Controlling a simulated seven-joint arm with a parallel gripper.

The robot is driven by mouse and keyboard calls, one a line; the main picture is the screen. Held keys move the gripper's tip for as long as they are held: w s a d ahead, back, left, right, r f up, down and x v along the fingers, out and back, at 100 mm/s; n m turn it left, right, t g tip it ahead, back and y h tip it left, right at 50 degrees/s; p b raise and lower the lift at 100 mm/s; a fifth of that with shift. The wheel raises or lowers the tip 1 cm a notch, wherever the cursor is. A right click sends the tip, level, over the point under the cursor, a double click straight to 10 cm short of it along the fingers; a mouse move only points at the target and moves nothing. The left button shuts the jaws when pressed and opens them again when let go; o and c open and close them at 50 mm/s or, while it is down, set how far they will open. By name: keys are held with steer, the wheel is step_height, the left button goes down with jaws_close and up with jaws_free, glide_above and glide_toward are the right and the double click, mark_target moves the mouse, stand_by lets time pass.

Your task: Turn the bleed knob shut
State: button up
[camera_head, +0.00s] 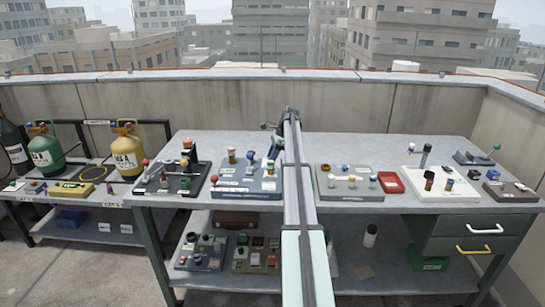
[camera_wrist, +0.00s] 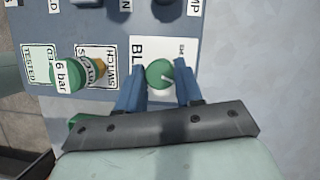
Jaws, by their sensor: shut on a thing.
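The bleed knob (camera_wrist: 160,74) is a round green knob with a pale pointer line, in the wrist view. It stands on a white plate whose label starts with "BL"; the rest of the word is hidden. My gripper (camera_wrist: 160,84) has its two blue fingers on either side of the knob, shut on it. In the head view, my gripper (camera_head: 276,148) is over the right end of the blue-grey panel (camera_head: 233,188), and my arm hides the knob there.
On the bench, a grey board (camera_head: 349,190) with knobs lies right of my arm, and a black board (camera_head: 180,183) lies left of the panel.

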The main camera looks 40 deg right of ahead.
steer(key=n, duration=0.2)
steer(key=n+g, duration=0.2)
steer(key=n, duration=0.1)
steer(key=shift+w+n+y, duration=0.25)
steer(key=shift+n+y, duration=0.05)
steer(key=shift+n+g, duration=0.9)
steer(key=shift+n, duration=1.3)
steer(key=o, duration=1)
steer(key=shift+o, duration=0.2)
steer(key=shift+r, duration=0.1)
steer(key=shift+w+d+r, duration=0.1)
steer(key=shift+d+r, duration=0.15)
steer(key=shift+r, duration=0.15)
steer(key=w+d, duration=0.1)
steer(key=d, duration=0.2)
steer(key=w+d, duration=0.1)
steer(key=d, duration=0.3)
steer(key=w+d, duration=0.2)
steer(key=d, duration=0.2)
steer(key=shift+d, duration=0.15)
